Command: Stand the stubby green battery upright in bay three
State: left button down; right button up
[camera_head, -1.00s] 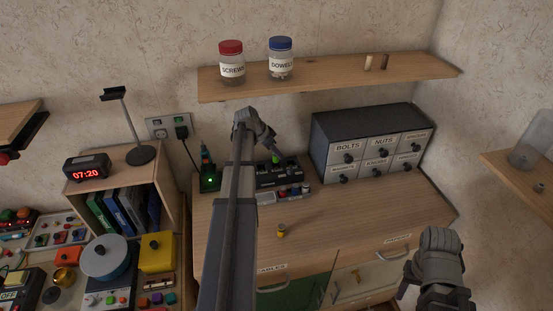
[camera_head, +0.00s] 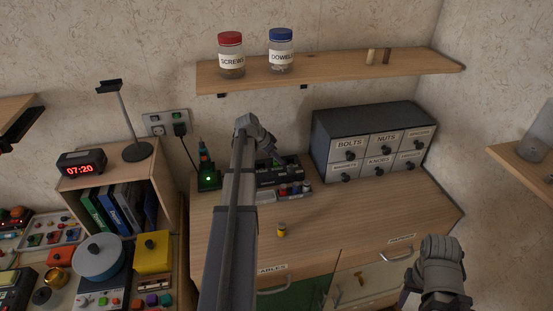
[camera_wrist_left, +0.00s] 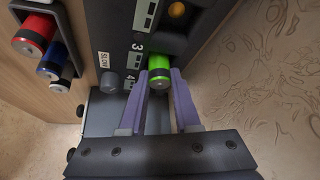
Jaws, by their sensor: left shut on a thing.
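The stubby green battery (camera_wrist_left: 160,68) is between the purple fingertips of my left gripper (camera_wrist_left: 160,80) in the left wrist view, its grey end towards the camera. The fingers are shut on it. It is over the black charger (camera_wrist_left: 112,25), beside the printed 3 and 4; I cannot tell whether its lower end is seated in a bay. In the head view my left gripper (camera_head: 272,157) is over the charger (camera_head: 266,180) and hides the battery. My right gripper (camera_head: 437,272) is at the lower right, with its fingers not clear.
Red, blue and other batteries (camera_head: 293,190) lie in a holder along the charger's front. A small yellow battery (camera_head: 281,229) stands on the open desk top. A grey drawer cabinet (camera_head: 375,120) is to the right, and a device with a green light (camera_head: 208,178) to the left.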

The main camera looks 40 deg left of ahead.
pick_arm(q)
jog(key=shift+s+d+f, duration=0.15)
jog(key=shift+s+f, duration=0.05)
jog(key=shift+s, duration=0.05)
jog(key=c, duration=0.8)
grip_release()
jog(key=shift+c, duration=0.2)
jog(key=shift+o, duration=1.1)
jog(key=shift+w+r+p, duration=0.1)
jog(key=shift+r+p, duration=0.3)
jog(key=shift+p, duration=0.25)
jog(key=p+v, duration=0.6)
jog(key=v, duration=0.1)
jog(key=shift+w+r, duration=0.1)
jog(key=shift+w, duration=0.2)
jog(key=shift+s+r+p, duration=0.2)
jog(key=shift+r+p, duration=0.05)
jog(key=shift+p, duration=0.1)
jog(key=shift+a+f, duration=0.1)
jog(key=shift+a, duration=0.15)
